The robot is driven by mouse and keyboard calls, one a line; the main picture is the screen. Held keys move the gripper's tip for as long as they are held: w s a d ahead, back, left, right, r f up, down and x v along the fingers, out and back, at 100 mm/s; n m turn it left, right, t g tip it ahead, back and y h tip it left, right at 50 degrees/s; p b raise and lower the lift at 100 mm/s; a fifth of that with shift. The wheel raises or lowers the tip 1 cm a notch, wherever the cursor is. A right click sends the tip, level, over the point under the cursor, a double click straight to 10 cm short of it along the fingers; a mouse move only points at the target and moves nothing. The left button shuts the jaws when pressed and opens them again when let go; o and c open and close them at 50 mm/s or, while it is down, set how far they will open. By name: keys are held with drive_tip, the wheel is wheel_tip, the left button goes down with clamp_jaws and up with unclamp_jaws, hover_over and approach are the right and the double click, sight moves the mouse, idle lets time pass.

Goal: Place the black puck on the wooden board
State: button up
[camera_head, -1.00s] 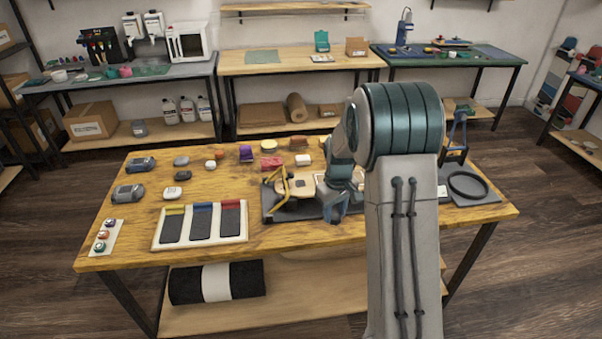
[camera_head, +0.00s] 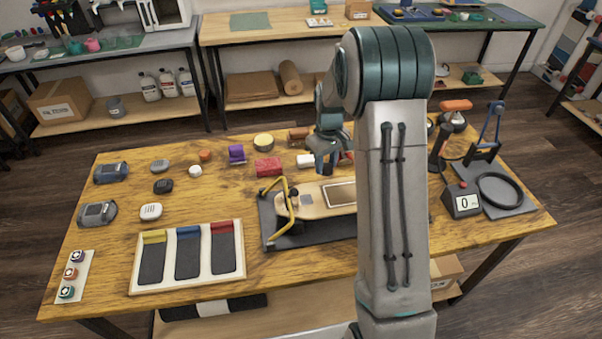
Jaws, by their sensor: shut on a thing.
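My gripper (camera_head: 325,168) points down behind the wooden board. A small black rounded piece (camera_head: 162,186), which looks like a black puck, lies on the left of the table, well away from my gripper.
A yellow clamp frame (camera_head: 275,210) stands at the board's left end. A red block (camera_head: 268,167) and a white piece (camera_head: 306,160) lie near my gripper. A tray (camera_head: 138,283) of three dark strips is front left.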

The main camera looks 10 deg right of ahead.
drive_tip(key=w+a+f+p, duration=0.1)
drive_tip(key=w+a+f, duration=0.3)
drive_tip(key=w+a, duration=0.1)
drive_tip(key=w+a+f+p, duration=0.1)
drive_tip(key=w+a+f, duration=0.1)
drive_tip(key=w, duration=0.1)
drive_tip(key=shift+w+a+f+p, duration=0.25)
drive_tip(key=shift+a+f+p, duration=0.05)
drive_tip(key=shift+a+f, duration=0.1)
drive_tip(key=shift+f+p, duration=0.35)
drive_tip(key=shift+f, duration=1.85)
drive_tip(key=o, duration=1)
drive_tip(key=shift+c, duration=0.2)
